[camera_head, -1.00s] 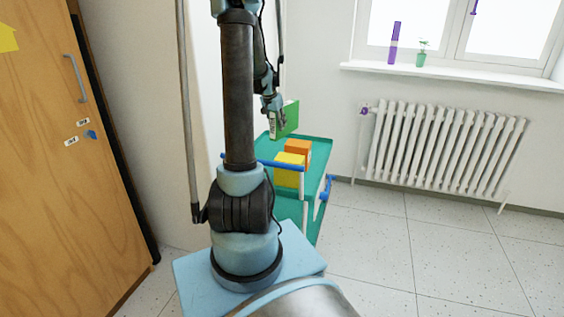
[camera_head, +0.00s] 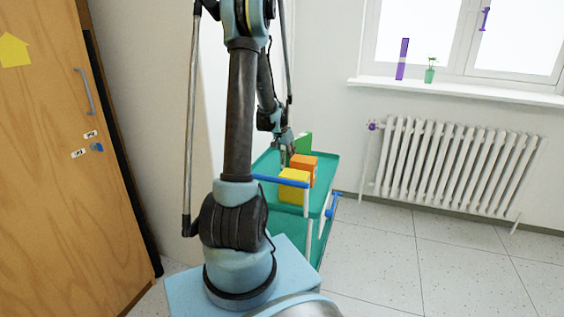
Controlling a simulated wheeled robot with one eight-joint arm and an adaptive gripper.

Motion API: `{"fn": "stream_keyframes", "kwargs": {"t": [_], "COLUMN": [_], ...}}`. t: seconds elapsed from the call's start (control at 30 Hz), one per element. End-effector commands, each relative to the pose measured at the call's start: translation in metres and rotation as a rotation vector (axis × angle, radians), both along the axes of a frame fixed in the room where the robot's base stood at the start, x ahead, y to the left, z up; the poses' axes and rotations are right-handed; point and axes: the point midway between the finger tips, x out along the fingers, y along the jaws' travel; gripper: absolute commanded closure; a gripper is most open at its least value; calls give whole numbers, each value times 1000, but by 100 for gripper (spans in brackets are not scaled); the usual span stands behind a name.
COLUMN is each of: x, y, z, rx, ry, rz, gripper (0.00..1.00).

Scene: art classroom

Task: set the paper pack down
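The paper pack looks like the green pack (camera_head: 304,143) on the far side of the cart's top tray, partly hidden behind the orange box and my gripper. My gripper (camera_head: 286,152) points down at the pack's left part and appears shut on it, though the fingertips are small and hard to make out. The pack stands upright, low over the tray. Its lower edge is hidden, so I cannot tell whether it touches the tray.
The teal cart (camera_head: 262,166) has a blue handle (camera_head: 279,181) at its near end. An orange box (camera_head: 304,163) and a yellow box (camera_head: 293,187) stand on its top tray. A radiator (camera_head: 455,165) is to the right, a wooden cabinet (camera_head: 50,200) to the left.

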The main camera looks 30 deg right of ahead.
Motion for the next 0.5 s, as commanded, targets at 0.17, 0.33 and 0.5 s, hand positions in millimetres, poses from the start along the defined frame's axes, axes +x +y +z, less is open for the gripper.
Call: {"fn": "stream_keyframes", "kwargs": {"t": [0.17, 0.33, 0.5], "x": [1, 1, 2], "y": [0, 1, 3], "z": [-17, -20, -20], "rx": [-1, -1, -1], "ry": [-1, 0, -1], "rz": [1, 2, 4], "gripper": [100, 100, 100]}}
